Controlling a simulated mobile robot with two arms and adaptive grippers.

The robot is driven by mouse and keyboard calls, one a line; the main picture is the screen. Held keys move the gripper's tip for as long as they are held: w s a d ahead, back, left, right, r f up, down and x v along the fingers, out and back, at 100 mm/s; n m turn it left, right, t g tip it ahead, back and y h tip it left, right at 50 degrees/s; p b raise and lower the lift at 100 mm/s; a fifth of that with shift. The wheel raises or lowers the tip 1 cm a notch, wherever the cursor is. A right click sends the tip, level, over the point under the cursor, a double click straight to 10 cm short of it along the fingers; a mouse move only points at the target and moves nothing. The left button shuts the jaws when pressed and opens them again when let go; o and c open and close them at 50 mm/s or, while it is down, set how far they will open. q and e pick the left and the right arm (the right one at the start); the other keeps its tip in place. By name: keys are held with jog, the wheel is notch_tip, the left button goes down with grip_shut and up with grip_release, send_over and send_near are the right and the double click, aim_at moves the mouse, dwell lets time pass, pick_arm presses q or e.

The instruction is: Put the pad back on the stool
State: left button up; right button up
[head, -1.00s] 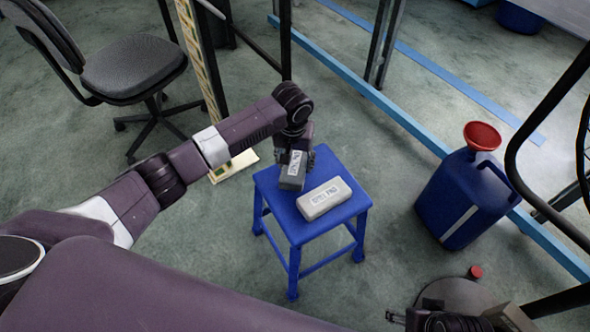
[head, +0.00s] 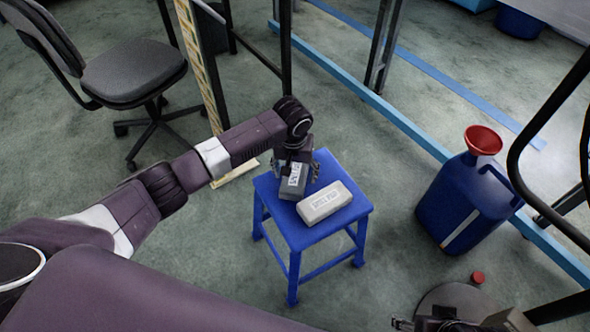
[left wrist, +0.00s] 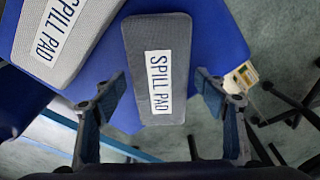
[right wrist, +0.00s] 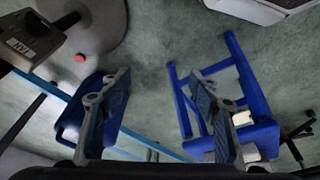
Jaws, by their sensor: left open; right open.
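A dark grey spill pad (head: 292,181) lies on the blue stool (head: 287,214), near the back left of its seat. In the left wrist view the dark pad (left wrist: 158,35) shows its white SPILL PAD label. My left gripper (head: 296,164) is over this pad, its fingers apart. In the left wrist view the fingers stand on either side of the pad's near end with gaps. A light grey spill pad (head: 325,202) lies beside it on the seat, and it also shows in the left wrist view (left wrist: 68,32). My right gripper (right wrist: 161,77) is open and empty, away from the stool.
A blue jug (head: 465,208) with a red funnel (head: 483,139) stands on the floor to the right. A red cap (head: 478,278) is at lower right. An office chair (head: 134,70) stands behind left. The floor around the stool is mostly clear.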

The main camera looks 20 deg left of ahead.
aim_at(294, 178)
pick_arm(q)
jog(key=shift+r, duration=0.2)
notch_tip(294, 178, up, 12)
jog(key=s+p, duration=0.1)
jog(key=p, duration=0.2)
jog(key=shift+s+f, duration=0.25)
jog(key=shift+s, duration=0.1)
pick_arm(e)
notch_tip(294, 178, down, 13)
jog(key=shift+a+r+g, duration=0.15)
jog(key=shift+r+g, duration=0.05)
jog(key=shift+g, duration=0.1)
pick_arm(q)
jog(key=shift+d+f, duration=0.1)
jog(key=shift+d, duration=0.05)
pick_arm(e)
jog(key=shift+w, duration=0.1)
